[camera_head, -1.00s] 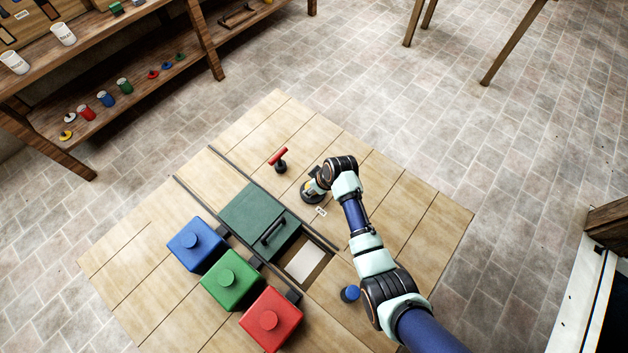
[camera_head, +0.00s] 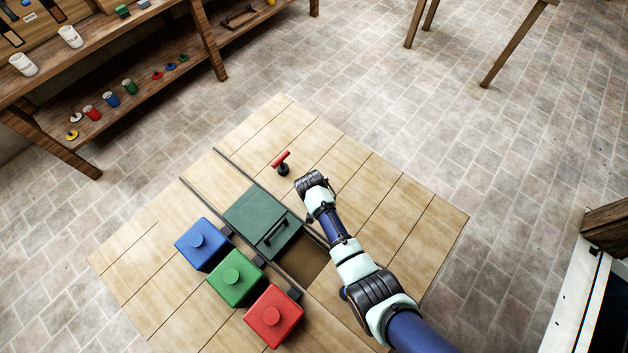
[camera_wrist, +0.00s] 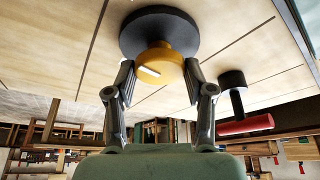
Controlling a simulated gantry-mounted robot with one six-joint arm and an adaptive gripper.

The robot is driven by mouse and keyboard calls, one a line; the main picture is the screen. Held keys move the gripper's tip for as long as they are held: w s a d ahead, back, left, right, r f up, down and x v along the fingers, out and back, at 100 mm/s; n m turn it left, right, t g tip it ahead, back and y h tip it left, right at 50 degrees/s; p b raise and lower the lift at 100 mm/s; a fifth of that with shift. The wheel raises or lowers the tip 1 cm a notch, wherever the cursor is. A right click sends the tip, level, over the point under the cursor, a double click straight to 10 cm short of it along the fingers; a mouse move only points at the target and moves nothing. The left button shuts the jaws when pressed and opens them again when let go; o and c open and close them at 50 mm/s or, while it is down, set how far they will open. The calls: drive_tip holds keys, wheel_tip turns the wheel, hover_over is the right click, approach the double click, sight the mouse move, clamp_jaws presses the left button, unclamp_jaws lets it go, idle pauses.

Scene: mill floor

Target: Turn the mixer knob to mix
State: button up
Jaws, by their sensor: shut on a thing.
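The mixer knob (camera_wrist: 156,62) is yellow with a white mark on it, and it stands on a wide dark round base (camera_wrist: 160,28) in the wrist view. My gripper (camera_wrist: 160,76) has one finger on each side of the yellow knob and is shut on it. In the head view my wrist (camera_head: 312,183) covers the knob, its base and my fingers. A dark green sliding lid (camera_head: 255,216) with a black handle sits on rails beside an open rectangular hole (camera_head: 306,262) in the wooden table.
A red T-handle (camera_head: 281,161) on a dark post stands close to my gripper; it also shows in the wrist view (camera_wrist: 243,126). A shelf (camera_head: 150,60) stands at upper left.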

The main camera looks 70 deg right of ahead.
drive_tip(key=shift+w+m+g+b, duration=0.1)
drive_tip(key=shift+m+g+b, duration=0.7)
drive_tip(key=shift+m, duration=1.3)
drive_tip(key=o, duration=1.1)
drive_tip(key=shift+o, duration=0.2)
drive_tip(key=shift+r, duration=0.1)
drive_tip(key=v, duration=1.1)
drive_tip(key=shift+a+r, duration=0.25)
drive_tip(key=shift+r, duration=0.1)
drive_tip(key=shift+w, duration=0.1)
